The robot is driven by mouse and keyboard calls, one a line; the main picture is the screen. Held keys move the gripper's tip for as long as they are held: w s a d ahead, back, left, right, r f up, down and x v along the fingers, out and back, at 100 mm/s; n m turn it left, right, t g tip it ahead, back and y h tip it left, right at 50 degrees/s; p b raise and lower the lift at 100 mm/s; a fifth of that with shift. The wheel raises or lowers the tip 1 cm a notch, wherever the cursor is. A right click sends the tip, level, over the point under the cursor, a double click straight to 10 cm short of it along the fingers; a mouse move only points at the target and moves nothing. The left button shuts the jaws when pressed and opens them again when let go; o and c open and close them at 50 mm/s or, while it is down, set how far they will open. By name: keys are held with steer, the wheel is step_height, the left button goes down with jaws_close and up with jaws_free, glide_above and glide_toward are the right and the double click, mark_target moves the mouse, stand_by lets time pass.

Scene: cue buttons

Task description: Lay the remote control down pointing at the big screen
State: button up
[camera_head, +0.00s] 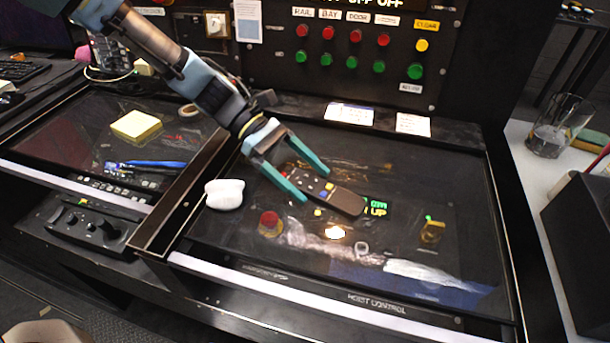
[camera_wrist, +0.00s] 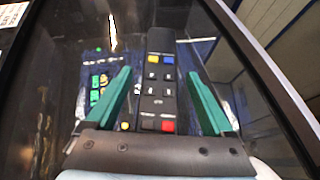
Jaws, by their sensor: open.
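The remote control (camera_head: 343,200) is a dark, long handset with coloured buttons. It appears to lie on the dark glossy console top, its plain end toward the lower right in the head view. In the wrist view the remote (camera_wrist: 160,85) runs away from me between my fingers. My gripper (camera_head: 316,186) is open, with its two green fingers on either side of the remote; in the wrist view the fingers (camera_wrist: 158,80) show gaps to it. A lit display (camera_head: 360,3) is cut off by the top edge; I cannot tell whether it is the big screen.
A white rounded object (camera_head: 224,194) and a red button (camera_head: 270,222) are left of the remote. Small green lit text (camera_head: 376,208) shows beside its plain end. A yellow switch (camera_head: 432,232) is farther right. A glass (camera_head: 555,130) stands on the white side table.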

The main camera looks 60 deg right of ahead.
steer(key=b+v, duration=0.3)
steer(key=v, duration=0.9)
steer(key=shift+a, duration=0.1)
